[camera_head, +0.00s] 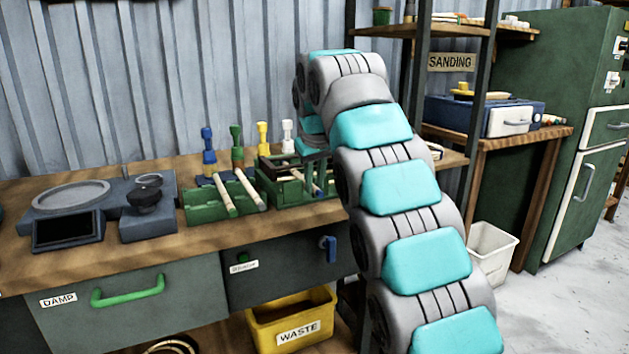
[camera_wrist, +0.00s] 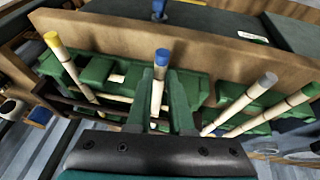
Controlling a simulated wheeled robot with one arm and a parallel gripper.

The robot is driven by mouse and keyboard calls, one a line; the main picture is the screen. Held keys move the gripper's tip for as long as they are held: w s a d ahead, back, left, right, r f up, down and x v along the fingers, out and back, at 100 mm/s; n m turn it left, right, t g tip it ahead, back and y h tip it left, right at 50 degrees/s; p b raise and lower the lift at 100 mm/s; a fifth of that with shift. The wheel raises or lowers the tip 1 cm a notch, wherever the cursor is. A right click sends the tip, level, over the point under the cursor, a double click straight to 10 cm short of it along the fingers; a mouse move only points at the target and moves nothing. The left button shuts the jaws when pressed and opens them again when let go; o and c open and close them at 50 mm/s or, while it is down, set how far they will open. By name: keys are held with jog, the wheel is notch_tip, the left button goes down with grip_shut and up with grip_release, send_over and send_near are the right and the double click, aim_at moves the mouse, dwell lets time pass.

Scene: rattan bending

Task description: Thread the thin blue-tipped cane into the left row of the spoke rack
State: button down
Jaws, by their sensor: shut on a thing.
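The blue-tipped cane (camera_wrist: 157,96) is pale, with a blue end (camera_wrist: 162,56), and stands between the green fingers of my gripper (camera_wrist: 160,80) in the wrist view. My gripper is shut on it. A green rack with slots (camera_wrist: 97,70) lies around and below the fingers; it is probably the spoke rack, the right green rack (camera_head: 290,195) in the head view. The cane's lower end is hidden, so I cannot tell whether it is in a row. In the head view my arm largely hides the gripper.
A yellow-tipped cane (camera_wrist: 70,66) leans left of the fingers. Grey-tipped (camera_wrist: 242,103) and green-tipped (camera_wrist: 270,115) canes lie to the right. A left green holder (camera_head: 195,207), capped posts (camera_head: 236,145) and a scale (camera_head: 70,195) share the bench (camera_head: 180,250).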

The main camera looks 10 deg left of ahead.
jog(key=c, duration=0.7)
grip_release()
